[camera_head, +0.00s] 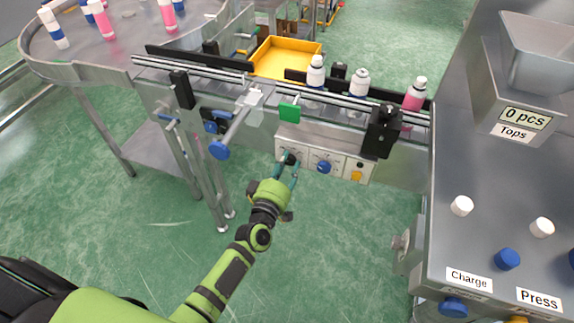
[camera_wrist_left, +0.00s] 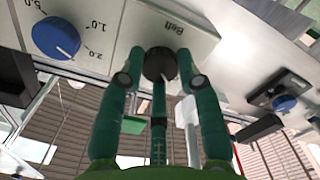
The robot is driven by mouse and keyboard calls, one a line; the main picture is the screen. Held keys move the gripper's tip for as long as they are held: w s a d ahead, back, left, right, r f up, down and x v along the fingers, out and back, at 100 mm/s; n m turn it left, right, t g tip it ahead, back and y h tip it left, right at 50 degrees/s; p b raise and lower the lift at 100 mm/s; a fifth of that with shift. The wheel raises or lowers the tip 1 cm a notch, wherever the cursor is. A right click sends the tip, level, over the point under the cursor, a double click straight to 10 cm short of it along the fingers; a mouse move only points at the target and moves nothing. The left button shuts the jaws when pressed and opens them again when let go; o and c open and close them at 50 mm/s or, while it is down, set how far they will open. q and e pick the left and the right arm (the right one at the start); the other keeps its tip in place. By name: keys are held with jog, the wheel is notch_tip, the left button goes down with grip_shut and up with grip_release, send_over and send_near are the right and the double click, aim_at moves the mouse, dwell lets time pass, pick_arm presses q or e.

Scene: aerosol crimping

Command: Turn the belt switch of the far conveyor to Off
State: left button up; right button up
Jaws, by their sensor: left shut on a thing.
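The conveyor's control panel (camera_head: 308,152) is a pale box under the belt. Its black belt switch (camera_head: 290,158) is at the panel's left end, partly covered by my left gripper (camera_head: 286,171). In the left wrist view the round black switch (camera_wrist_left: 160,64) sits under an upside-down "Belt" label. The green fingers of my left gripper (camera_wrist_left: 162,80) are shut on it, one on each side. A small pale mark shows on the knob, but its Off or On position cannot be read. My right gripper is not in view.
A blue speed knob (camera_head: 323,167) and a yellow button (camera_head: 356,176) are to the right on the panel. Bottles and a can stand on the conveyor (camera_head: 205,70) above. A blue-ended rod (camera_head: 219,149) juts out left of the gripper. A machine (camera_head: 490,220) stands at right.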

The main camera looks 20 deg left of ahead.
pick_arm(q)
jog(key=shift+w+a+r, duration=0.2)
jog(key=shift+a+r, duration=0.1)
jog(key=shift+r, duration=0.15)
jog(key=o, duration=1.1)
jog(key=shift+o, duration=0.2)
jog(key=shift+s+f, duration=0.1)
jog(key=shift+f, duration=0.05)
jog(key=shift+d+f, duration=0.1)
jog(key=shift+s+f, duration=0.1)
jog(key=shift+s, duration=0.25)
jog(key=s, duration=1.1)
jog(key=shift+s+a, duration=0.15)
jog(key=shift+a, duration=0.1)
